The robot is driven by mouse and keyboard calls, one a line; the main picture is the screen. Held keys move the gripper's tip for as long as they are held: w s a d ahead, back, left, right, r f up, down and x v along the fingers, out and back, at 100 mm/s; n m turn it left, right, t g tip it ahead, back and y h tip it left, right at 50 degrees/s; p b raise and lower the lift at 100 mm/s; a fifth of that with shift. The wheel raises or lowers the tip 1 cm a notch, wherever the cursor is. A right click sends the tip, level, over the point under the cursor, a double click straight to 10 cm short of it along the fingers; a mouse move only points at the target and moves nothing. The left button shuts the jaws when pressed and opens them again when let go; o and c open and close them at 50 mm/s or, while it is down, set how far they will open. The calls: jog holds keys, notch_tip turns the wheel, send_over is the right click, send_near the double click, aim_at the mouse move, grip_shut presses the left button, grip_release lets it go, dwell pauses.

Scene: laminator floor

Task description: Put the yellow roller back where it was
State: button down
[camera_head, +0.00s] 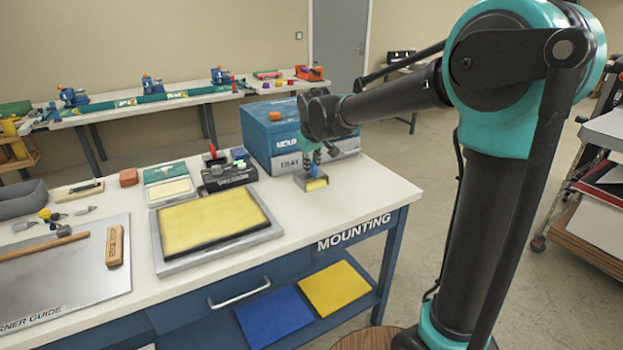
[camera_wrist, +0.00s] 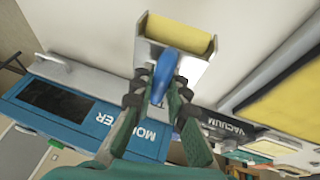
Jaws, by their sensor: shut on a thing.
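The yellow roller (camera_head: 317,184) is a yellow cylinder in a grey metal frame, near the right end of the white mounting table (camera_head: 290,240). In the wrist view the roller (camera_wrist: 180,33) is at the top, with a blue handle (camera_wrist: 164,72) pointing down from its frame. My gripper (camera_head: 315,158) is shut on that handle, its fingers on both sides of it in the wrist view (camera_wrist: 160,88). The roller is at or just above the table top; I cannot tell if it touches.
A blue box (camera_head: 270,135) stands right behind my gripper. A black vacuum unit (camera_head: 228,176) and a yellow pad in a grey tray (camera_head: 213,220) lie to the left. A metal corner-guide plate (camera_head: 70,270) is further left. The table's front right is bare.

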aim_at(311, 178)
jog(key=shift+f, duration=2.35)
jog(key=shift+f, duration=0.15)
jog(key=c, duration=1.5)
grip_release()
jog(key=a+v, duration=0.1)
jog(key=v, duration=1.1)
jog(key=s+d+f+m, duration=0.2)
jog(key=s+d+f, duration=0.25)
jog(key=d, duration=0.35)
jog(key=s+d+f+m, duration=0.1)
jog(key=s+d+f, duration=0.2)
jog(key=d+f, duration=0.4)
jog(key=s+d+f+m, duration=0.4)
jog(key=s+d+f, duration=0.6)
jog(key=s, duration=0.4)
jog(key=shift+s+d+f+g+h, duration=0.15)
jog(key=shift+d+f+g+h, duration=0.15)
jog(key=shift+d+g+h, duration=0.15)
